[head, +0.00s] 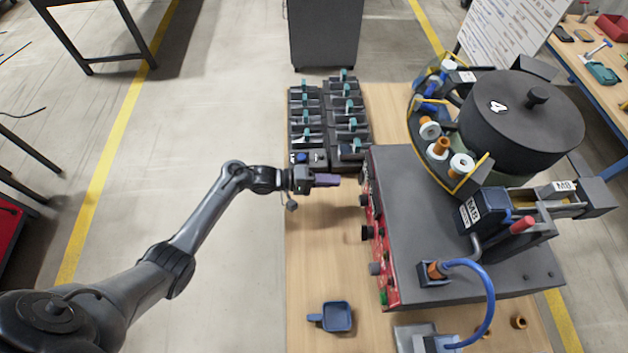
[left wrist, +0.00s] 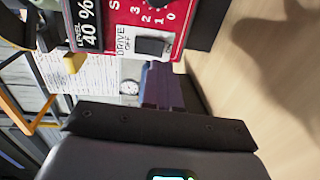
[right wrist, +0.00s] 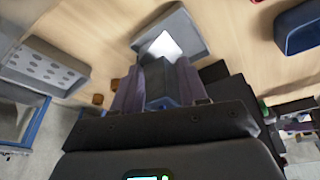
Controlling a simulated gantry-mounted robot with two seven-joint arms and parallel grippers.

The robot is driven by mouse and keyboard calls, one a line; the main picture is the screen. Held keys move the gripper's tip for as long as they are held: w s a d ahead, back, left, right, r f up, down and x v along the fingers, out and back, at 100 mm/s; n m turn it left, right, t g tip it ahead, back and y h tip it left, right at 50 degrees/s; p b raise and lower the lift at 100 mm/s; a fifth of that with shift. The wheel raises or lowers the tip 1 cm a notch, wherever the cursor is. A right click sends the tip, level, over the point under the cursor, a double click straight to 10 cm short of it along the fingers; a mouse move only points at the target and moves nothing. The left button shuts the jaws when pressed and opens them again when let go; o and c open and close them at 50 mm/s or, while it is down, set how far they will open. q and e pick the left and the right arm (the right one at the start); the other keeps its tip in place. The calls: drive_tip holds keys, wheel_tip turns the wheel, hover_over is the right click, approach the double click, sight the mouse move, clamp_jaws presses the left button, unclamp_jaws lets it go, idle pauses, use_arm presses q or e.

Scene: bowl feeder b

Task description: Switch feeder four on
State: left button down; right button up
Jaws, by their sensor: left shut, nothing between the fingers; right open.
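Feeder four is a dark covered bowl (head: 520,125) marked 4, on a grey box (head: 440,200) with a red control panel (head: 378,245) on its left side. My left gripper (head: 328,180) is shut and empty in front of the panel's far end. In the left wrist view, its purple fingertips (left wrist: 163,85) are close to a black rocker switch (left wrist: 153,46) beside the words DRIVE OFF. I cannot tell whether they touch it.
Several dark bins with teal parts (head: 345,105) stand behind my left gripper. A blue scoop (head: 336,316) lies on the wooden table (head: 310,250). A blue hose (head: 487,295) loops off the box's front. The table left of the panel is mostly clear.

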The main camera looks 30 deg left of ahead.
sight(361, 178)
use_arm(q)
drive_tip(key=shift+b+x, duration=0.35)
drive_tip(key=shift+x, duration=2.2)
use_arm(e)
drive_tip(key=shift+f, duration=0.5)
use_arm(q)
drive_tip(key=shift+w+d+f+h+b, duration=0.15)
drive_tip(key=shift+d+f+h+b, duration=0.25)
drive_tip(key=shift+b, duration=0.35)
drive_tip(key=shift+a+r+p, duration=0.25)
drive_tip(key=shift+r+p, duration=0.05)
drive_tip(key=shift+p, duration=0.1)
use_arm(e)
drive_tip(key=shift+f, duration=0.4)
drive_tip(key=shift+r, duration=0.1)
